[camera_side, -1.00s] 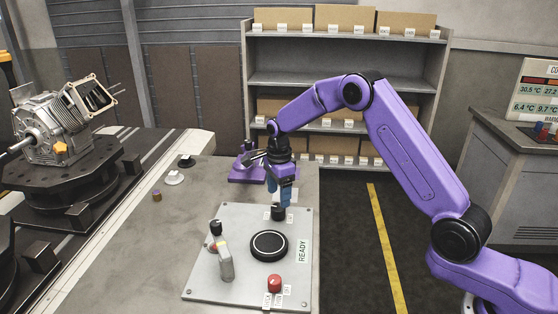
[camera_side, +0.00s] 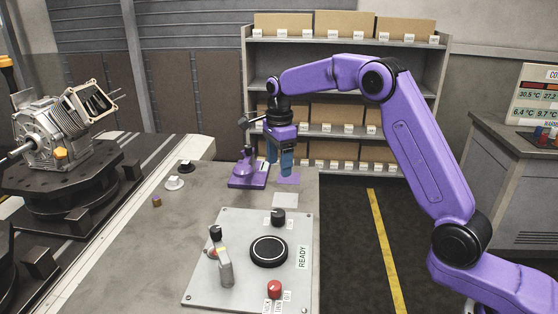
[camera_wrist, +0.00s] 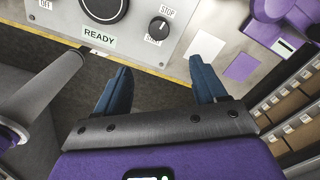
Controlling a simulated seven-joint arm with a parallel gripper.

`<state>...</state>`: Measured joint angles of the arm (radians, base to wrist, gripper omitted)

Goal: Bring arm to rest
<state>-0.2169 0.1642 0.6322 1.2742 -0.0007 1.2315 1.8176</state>
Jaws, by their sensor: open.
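My gripper (camera_side: 279,165) hangs above the far right part of the grey table in the side view, with its blue fingers pointing down. In the wrist view its blue fingers (camera_wrist: 162,90) are spread wide with nothing between them. The control panel (camera_side: 235,285) lies on the table in front of it, with a large round black dial (camera_side: 269,250), a small black knob (camera_side: 278,216), a lever (camera_side: 223,262) and a red button (camera_side: 274,288). The gripper is above the surface and clear of the panel.
A purple stand (camera_side: 247,174) is just left of my gripper. Purple (camera_side: 289,179) and white (camera_side: 285,200) flat squares lie below it. A shelf (camera_side: 340,82) with boxes stands behind.

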